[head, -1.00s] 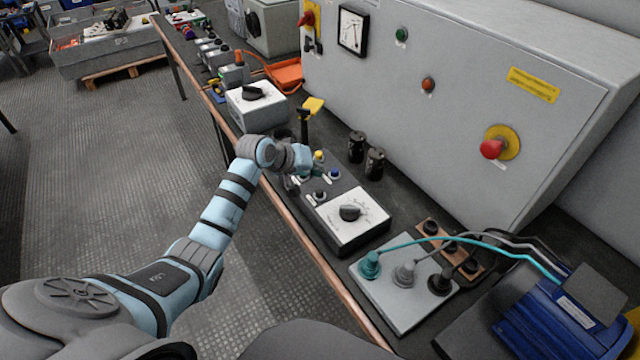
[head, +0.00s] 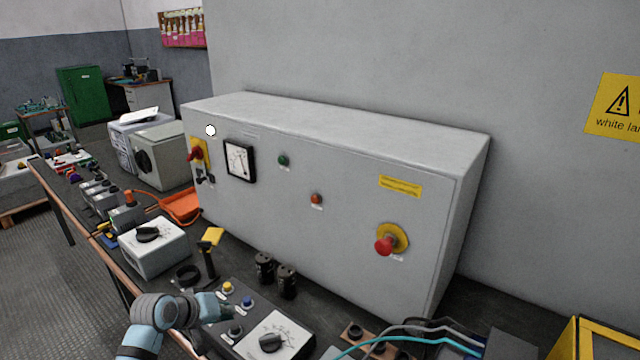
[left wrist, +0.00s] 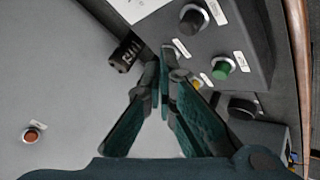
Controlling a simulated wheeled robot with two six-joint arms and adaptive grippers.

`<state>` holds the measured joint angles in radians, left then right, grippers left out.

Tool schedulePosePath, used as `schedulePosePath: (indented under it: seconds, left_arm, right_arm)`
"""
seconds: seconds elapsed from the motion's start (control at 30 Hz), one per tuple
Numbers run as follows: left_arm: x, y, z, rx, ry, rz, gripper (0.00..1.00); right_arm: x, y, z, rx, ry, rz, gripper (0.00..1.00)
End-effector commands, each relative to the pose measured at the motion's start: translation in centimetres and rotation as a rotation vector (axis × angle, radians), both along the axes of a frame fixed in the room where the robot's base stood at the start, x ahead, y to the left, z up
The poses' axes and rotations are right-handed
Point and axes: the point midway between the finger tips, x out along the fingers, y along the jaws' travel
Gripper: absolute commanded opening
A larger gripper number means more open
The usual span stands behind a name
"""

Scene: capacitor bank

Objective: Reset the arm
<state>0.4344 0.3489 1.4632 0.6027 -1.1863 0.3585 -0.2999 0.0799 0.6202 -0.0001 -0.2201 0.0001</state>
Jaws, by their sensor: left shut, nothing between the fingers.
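My left gripper (head: 222,308) is low in the head view, over the small button box (head: 262,336) with yellow and blue buttons and a dial. In the left wrist view its two dark green fingers (left wrist: 165,70) meet at the tips with nothing between them. Beyond them are a green button (left wrist: 222,68) and dark round knobs on a box. My left arm comes in from the bottom edge, and most of it is out of the picture. My right gripper is not in view.
Two black capacitors (head: 275,275), a yellow-topped lever (head: 210,250) and a dial box (head: 155,248) crowd the bench.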

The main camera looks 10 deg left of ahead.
Motion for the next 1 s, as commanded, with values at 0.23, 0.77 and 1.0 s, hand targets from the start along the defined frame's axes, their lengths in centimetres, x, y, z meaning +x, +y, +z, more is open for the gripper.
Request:
schedulePosePath:
  seconds: [0.23,0.77,1.0]
  left_arm:
    - [-13.8,-3.5,-7.8,0.255,0.143,-0.197,0.0]
    - [-35.6,-3.7,-7.5,0.552,0.366,-0.363,0.0]
    - [-34.4,-2.8,-16.4,0.537,0.41,-0.362,0.0]
  right_arm:
    - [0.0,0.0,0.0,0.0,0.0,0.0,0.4]
    - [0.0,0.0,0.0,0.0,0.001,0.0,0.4]
    - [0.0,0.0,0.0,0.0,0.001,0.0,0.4]
